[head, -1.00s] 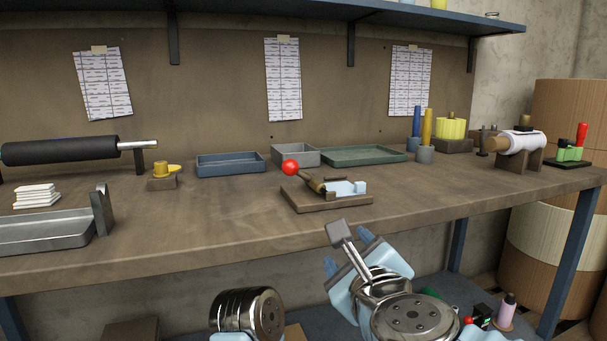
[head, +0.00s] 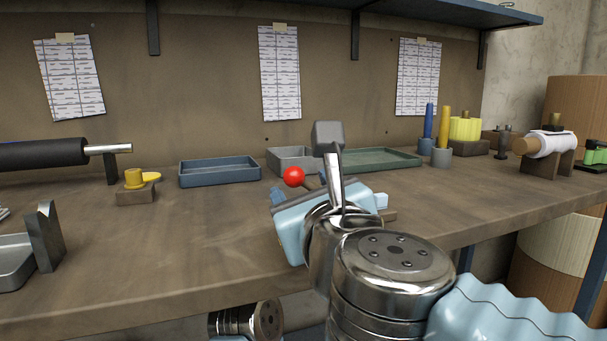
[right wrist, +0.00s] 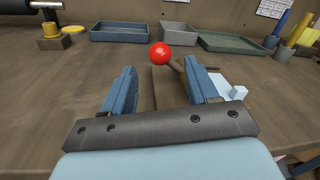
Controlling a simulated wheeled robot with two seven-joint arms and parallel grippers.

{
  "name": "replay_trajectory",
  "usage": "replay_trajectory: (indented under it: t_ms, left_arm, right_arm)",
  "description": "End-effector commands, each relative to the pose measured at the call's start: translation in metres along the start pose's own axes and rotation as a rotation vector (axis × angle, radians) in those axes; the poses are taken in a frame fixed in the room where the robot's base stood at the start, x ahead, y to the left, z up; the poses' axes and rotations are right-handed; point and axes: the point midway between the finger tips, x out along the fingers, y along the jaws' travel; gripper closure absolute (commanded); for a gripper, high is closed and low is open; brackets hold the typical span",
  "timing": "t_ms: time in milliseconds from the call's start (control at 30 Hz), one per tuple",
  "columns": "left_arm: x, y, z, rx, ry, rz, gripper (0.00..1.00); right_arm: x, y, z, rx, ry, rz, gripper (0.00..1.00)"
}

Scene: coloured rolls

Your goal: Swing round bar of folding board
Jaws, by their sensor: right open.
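The folding board is a small wooden base (right wrist: 160,92) with a pale blue block (right wrist: 238,91) at its right. Its bar ends in a red ball knob (head: 294,177), which also shows in the right wrist view (right wrist: 160,54). My right gripper (right wrist: 160,76) is open and empty, pointing at the board. The knob appears between its two blue fingers, around or just beyond the tips; I see no contact. In the head view my right gripper (head: 300,188) and wrist hide most of the board and bar. My left gripper is not in view.
A blue tray (head: 219,172), a grey tray (head: 290,158) and a green tray (head: 380,160) stand behind the board. A yellow roll piece (head: 134,179) sits on a block to the left. Upright blue and yellow rolls stand back right. The table's left middle is clear.

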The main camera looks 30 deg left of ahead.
Motion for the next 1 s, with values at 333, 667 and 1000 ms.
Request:
replay_trajectory:
  t_ms: [333, 667, 1000]
  left_arm:
    - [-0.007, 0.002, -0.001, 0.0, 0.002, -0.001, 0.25]
    - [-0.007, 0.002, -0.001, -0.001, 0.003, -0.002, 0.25]
    - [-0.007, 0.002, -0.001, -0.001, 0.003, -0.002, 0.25]
  right_arm:
    - [0.07, 0.0, 0.001, -0.001, 0.001, 0.0, 0.41]
    - [0.083, 0.0, 0.0, -0.001, 0.0, 0.0, 0.41]
    - [0.083, 0.0, 0.0, -0.001, 0.0, 0.0, 0.75]
